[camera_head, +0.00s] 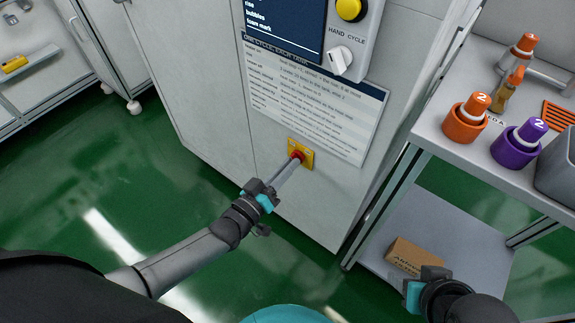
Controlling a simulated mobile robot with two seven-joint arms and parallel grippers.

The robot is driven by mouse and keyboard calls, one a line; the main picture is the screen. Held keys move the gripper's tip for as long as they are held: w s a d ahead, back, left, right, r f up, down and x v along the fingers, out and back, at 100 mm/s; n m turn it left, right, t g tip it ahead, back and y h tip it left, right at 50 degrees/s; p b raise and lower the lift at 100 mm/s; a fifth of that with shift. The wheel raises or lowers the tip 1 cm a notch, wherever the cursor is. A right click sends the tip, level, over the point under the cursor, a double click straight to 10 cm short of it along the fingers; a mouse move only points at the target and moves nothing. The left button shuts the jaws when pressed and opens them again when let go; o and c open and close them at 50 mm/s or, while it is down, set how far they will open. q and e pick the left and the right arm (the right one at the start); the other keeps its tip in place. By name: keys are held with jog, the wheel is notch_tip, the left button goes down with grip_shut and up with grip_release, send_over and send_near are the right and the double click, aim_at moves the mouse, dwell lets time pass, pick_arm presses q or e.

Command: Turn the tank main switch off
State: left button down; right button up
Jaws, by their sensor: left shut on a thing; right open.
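The tank main switch (306,154) is a red knob on a yellow plate, low on the front of a tall white cabinet (190,75). My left gripper (293,161) reaches up to it from below, and its fingers are shut on the red knob. The fingertips hide part of the knob, so I cannot read its position. My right gripper (422,283) is at the lower right, away from the cabinet front, in front of the cart's lower shelf. Its fingers are hard to make out, but it is open.
Above the switch are a printed instruction sheet (312,95), a grey hand-cycle knob (340,59) and a yellow button (349,9). At right, a grey cart (440,125) carries orange and purple bottles. A cardboard box (404,256) lies on its lower shelf. Green floor is clear at left.

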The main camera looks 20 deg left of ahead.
dwell(0.3)
pick_arm(q)
jog(key=c, duration=0.9)
grip_release()
jog(key=shift+s, duration=0.1)
pick_arm(e)
jog(key=shift+r, duration=0.1)
pick_arm(q)
jog(key=p+v, duration=0.4)
jog(key=v, duration=1.1)
jog(key=shift+a, duration=0.1)
pick_arm(e)
notch_tip(320, 180, down, 9)
jog(key=g, duration=0.1)
jog(key=shift+s+d+r+g, duration=0.15)
jog(key=shift+s+g, duration=0.25)
